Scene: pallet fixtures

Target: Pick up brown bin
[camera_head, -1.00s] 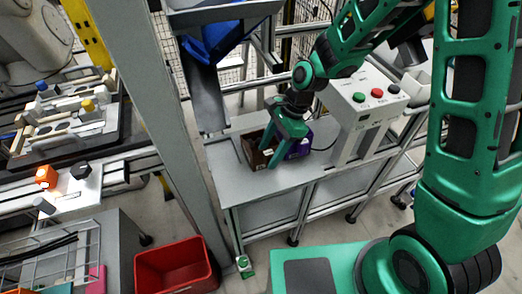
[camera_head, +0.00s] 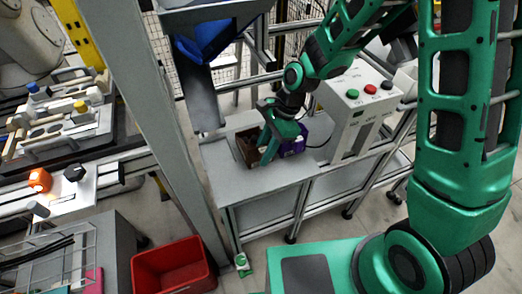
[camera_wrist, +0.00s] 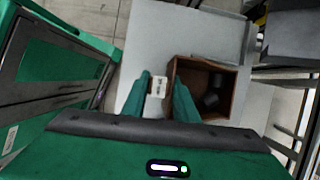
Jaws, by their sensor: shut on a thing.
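The brown bin (camera_head: 246,153) is an open-topped box on the grey table (camera_head: 225,183). In the wrist view the bin (camera_wrist: 232,95) lies right of centre, with a few dark round parts inside. My gripper (camera_head: 267,152) reaches down at the bin's right side in the head view and hides part of it. In the wrist view my gripper (camera_wrist: 162,82) has one finger inside the bin and one outside, with the near wall between them. It is shut on that wall. A white label shows between the fingers. I cannot tell whether the bin is clear of the table.
A purple object (camera_head: 296,146) stands close to the right of my gripper. A control box (camera_head: 352,110) with red and green buttons is farther right. A grey post (camera_head: 140,120) rises left of the table. A red crate (camera_head: 172,268) is on the floor. The table's front is bare.

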